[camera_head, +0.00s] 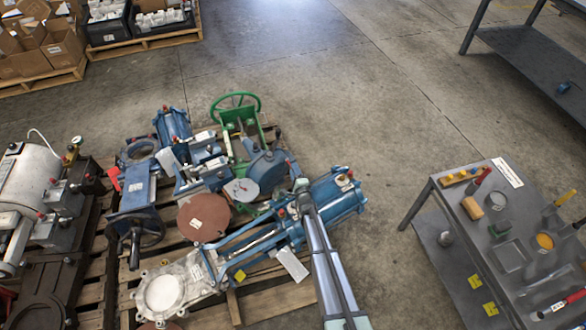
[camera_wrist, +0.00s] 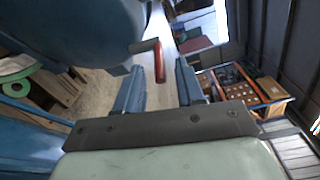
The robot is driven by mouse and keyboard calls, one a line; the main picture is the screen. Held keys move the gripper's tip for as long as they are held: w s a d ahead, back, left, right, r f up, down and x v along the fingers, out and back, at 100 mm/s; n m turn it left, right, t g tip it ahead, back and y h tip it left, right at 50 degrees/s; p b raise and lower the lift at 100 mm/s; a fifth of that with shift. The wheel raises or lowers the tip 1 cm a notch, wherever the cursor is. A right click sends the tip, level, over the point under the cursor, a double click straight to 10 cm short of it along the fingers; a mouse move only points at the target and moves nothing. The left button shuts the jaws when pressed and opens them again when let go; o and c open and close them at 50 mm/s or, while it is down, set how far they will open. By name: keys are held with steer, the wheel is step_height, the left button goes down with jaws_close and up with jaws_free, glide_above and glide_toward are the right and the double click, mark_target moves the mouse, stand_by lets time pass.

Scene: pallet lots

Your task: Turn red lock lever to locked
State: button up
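In the wrist view, a red lever (camera_wrist: 159,63) hangs from a thin pale bracket beside a large rounded blue body. My gripper (camera_wrist: 158,72) is open, with one blue finger on each side of the lever in the picture. No contact shows, and how deep the lever sits between the fingers is hard to tell. In the head view, a red handle (camera_head: 114,178) shows at the left of a blue valve; I cannot tell whether it is the same lever. The gripper's fingers cannot be made out there.
The pallet (camera_head: 283,299) is crowded with blue and green valves. A green handwheel (camera_head: 235,99) stands up at its back. A grey workbench (camera_head: 460,225) with tools is at the right. Open floor (camera_head: 360,130) lies between. A wooden crate (camera_wrist: 268,110) shows at the right of the wrist view.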

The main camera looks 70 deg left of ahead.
steer(key=d, duration=1.1)
steer(key=shift+r, duration=0.2)
steer(key=w+a+r+n+y, duration=0.1)
steer(key=w+a+r+n, duration=0.2)
steer(key=w, duration=0.6)
steer(key=w+a+r+n, duration=0.1)
steer(key=w+a+r, duration=0.3)
steer(key=w, duration=0.5)
steer(key=s+d+f+n+g+h, duration=0.2)
steer(key=s+f+n+g+h, duration=0.3)
steer(key=s+n+g+h, duration=0.5)
steer(key=s+a+n+y, duration=0.1)
steer(key=s+a, duration=0.1)
steer(key=a, duration=0.1)
steer(key=s+a+f+n+y, duration=0.1)
steer(key=s+a, duration=0.2)
steer(key=s+a+f+n, duration=0.1)
steer(key=s+a, duration=0.2)
steer(key=shift+s+a+f+g+y, duration=0.1)
steer(key=shift+s+f+g+y, duration=0.05)
steer(key=shift+f+g+y, duration=0.2)
